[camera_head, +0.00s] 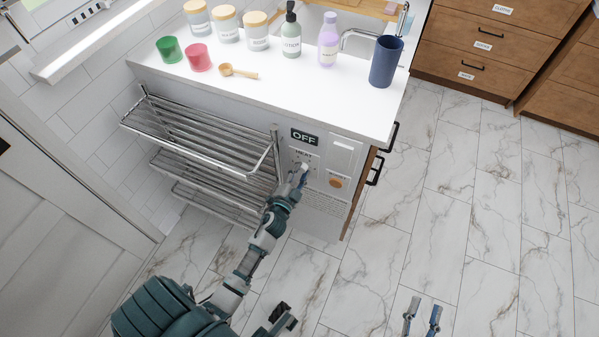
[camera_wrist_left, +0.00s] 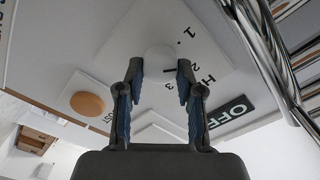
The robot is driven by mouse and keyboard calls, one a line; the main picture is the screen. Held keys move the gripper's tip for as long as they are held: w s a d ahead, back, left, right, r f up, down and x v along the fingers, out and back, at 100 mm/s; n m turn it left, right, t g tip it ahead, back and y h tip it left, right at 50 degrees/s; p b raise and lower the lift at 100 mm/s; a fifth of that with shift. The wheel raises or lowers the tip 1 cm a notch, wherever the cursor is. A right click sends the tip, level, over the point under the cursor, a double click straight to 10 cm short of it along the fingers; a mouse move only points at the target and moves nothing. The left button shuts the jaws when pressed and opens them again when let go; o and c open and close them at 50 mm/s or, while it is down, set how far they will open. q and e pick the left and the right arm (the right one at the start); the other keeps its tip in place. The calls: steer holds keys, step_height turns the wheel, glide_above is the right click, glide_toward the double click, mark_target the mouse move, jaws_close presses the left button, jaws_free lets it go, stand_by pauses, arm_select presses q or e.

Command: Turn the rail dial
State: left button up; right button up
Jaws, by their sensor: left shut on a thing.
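The white rail dial (camera_head: 305,167) sits on a plate marked HEAT on the counter's front panel, below a dark OFF display (camera_head: 304,137). My left gripper (camera_head: 298,175) is at the dial and shut on it. In the left wrist view the round dial (camera_wrist_left: 160,57) lies between the fingertips of my left gripper (camera_wrist_left: 160,76), with the numbers 1 and 3 beside it. The fingers partly hide the dial. The OFF display also shows in the left wrist view (camera_wrist_left: 231,112). My right gripper (camera_head: 422,318) is open and empty above the marble floor.
A chrome towel rail (camera_head: 200,150) stands close left of the dial. An orange round button (camera_head: 335,182) and a white square switch (camera_head: 342,154) are to its right. Jars, cups and bottles stand on the white counter (camera_head: 300,100). The floor at right is clear.

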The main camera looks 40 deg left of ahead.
arm_select(q)
steer(key=m, duration=0.2)
steer(key=f+m, duration=0.1)
steer(key=m, duration=0.1)
steer(key=shift+s+m, duration=0.1)
steer(key=shift+m, duration=0.2)
steer(key=m, duration=0.6)
steer(key=shift+f, duration=0.1)
steer(key=m, duration=0.4)
steer(key=shift+m, duration=0.4)
steer(key=m, duration=0.2)
steer(key=shift+m, duration=0.4)
steer(key=m+p, duration=0.1)
steer(key=m, duration=0.1)
steer(key=shift+m, duration=0.4)
steer(key=m, duration=0.2)
steer(key=shift+a+m+p, duration=0.1)
steer(key=shift+m+p, duration=0.2)
steer(key=shift+p, duration=0.1)
steer(key=m+p, duration=0.1)
steer(key=m, duration=0.2)
steer(key=shift+m+p, duration=0.6)
steer(key=shift+m, duration=0.6)
arm_select(e)
step_height(320, 180, down, 10)
steer(key=s+d+g+h, duration=0.2)
steer(key=g, duration=0.5)
steer(key=shift+s+r+g, duration=0.2)
steer(key=shift+g, duration=0.2)
